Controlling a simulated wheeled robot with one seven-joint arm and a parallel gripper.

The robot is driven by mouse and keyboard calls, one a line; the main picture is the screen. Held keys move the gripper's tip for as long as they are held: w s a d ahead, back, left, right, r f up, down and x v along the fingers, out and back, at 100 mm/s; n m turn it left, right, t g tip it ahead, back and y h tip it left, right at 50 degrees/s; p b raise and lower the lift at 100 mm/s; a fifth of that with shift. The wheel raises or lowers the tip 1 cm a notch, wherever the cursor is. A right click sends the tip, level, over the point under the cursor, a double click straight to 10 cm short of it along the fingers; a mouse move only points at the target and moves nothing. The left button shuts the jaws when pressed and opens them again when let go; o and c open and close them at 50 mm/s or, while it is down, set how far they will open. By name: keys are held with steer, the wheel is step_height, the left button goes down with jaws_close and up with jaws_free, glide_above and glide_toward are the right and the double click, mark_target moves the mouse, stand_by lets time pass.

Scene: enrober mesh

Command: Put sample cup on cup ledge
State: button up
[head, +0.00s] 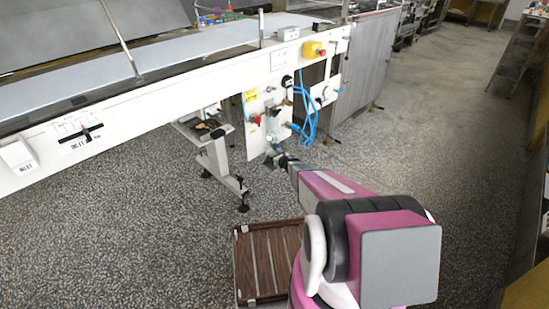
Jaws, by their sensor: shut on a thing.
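My arm reaches away from me, and my gripper (281,160) is at its far end, small in the head view. It is in front of the lower part of a pale panel with fittings (256,139) on the conveyor's side. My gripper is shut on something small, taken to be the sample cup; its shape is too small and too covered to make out. I cannot pick out the cup ledge for certain among the fittings. I cannot tell whether the held thing touches anything.
Blue hoses (308,112) hang right beside my gripper. The long white conveyor frame (190,105) runs across above, with a yellow and red stop button box (313,49). A metal stand (221,160) is left of my gripper. A brown slatted crate (240,265) is below. The floor at right is clear.

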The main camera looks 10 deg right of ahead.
steer(key=shift+f, duration=0.15)
steer(key=o, duration=0.9)
steer(key=shift+s+r, duration=0.2)
steer(key=shift+r, duration=0.05)
steer(key=v, duration=1.1)
steer(key=s+d+r+m+g+h, duration=0.2)
steer(key=s+r+m+h, duration=0.15)
steer(key=r+m, duration=0.45)
steer(key=s+d+r+m+g+h, duration=0.1)
steer(key=s+d+r+m+h, duration=0.25)
steer(key=m, duration=0.95)
steer(key=s+a+r+m+g, duration=0.3)
steer(key=s+m, duration=0.3)
steer(key=s+a+r+m+g, duration=0.3)
steer(key=s+m, duration=0.4)
steer(key=s+a+r+m+g, duration=0.3)
steer(key=s+a+m+g, duration=0.1)
steer(key=s+m, duration=0.3)
steer(key=shift+s+r+y, duration=0.2)
steer(key=shift+r+y, duration=0.15)
steer(key=shift+y, duration=0.05)
